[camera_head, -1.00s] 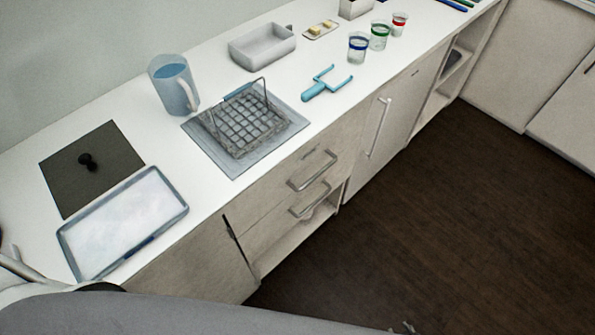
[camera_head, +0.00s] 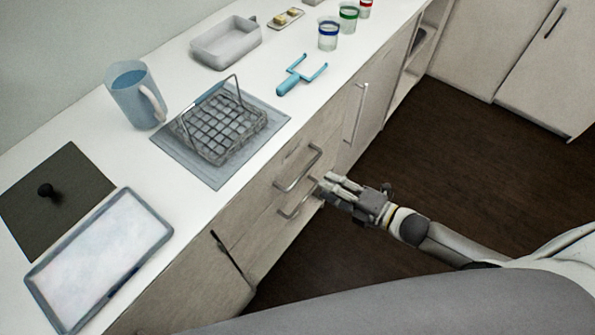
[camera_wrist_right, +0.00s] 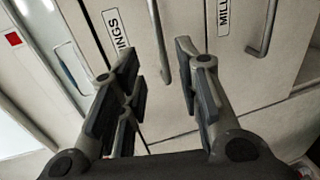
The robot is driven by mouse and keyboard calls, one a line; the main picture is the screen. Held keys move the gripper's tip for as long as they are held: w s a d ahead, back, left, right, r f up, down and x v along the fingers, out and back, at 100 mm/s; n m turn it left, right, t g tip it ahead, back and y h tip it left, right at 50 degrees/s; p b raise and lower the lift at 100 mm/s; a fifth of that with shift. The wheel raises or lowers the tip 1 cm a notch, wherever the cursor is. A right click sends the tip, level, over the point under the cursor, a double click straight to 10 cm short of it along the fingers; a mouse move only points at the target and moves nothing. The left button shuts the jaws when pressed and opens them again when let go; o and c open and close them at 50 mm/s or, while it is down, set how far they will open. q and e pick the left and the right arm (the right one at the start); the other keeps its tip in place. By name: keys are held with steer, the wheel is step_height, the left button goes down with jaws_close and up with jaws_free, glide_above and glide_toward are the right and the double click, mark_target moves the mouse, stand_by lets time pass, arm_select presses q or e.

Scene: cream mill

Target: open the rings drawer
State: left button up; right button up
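The rings drawer (camera_wrist_right: 98,12) shows in the right wrist view by its partly cut-off label, with a bar handle (camera_wrist_right: 159,42) beside it. A drawer labelled MILL (camera_wrist_right: 240,50) lies to its right, with its own handle. My right gripper (camera_head: 324,183) is open and empty, close in front of the drawer fronts. My left gripper is out of view.
On the counter are a wire basket (camera_head: 222,125) on a grey mat, a blue jug (camera_head: 132,95), a white tray (camera_head: 100,255), a blue fork tool (camera_head: 298,75) and several banded cups. The floor (camera_head: 440,150) right of the cabinets is clear.

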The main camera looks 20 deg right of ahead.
mark_target(303, 172)
steer(key=x, duration=0.9)
steer(key=shift+w+a+p, duration=0.15)
steer(key=shift+w+p, duration=0.15)
steer(key=shift+p, duration=0.1)
steer(key=shift+c, duration=0.3)
jaws_close()
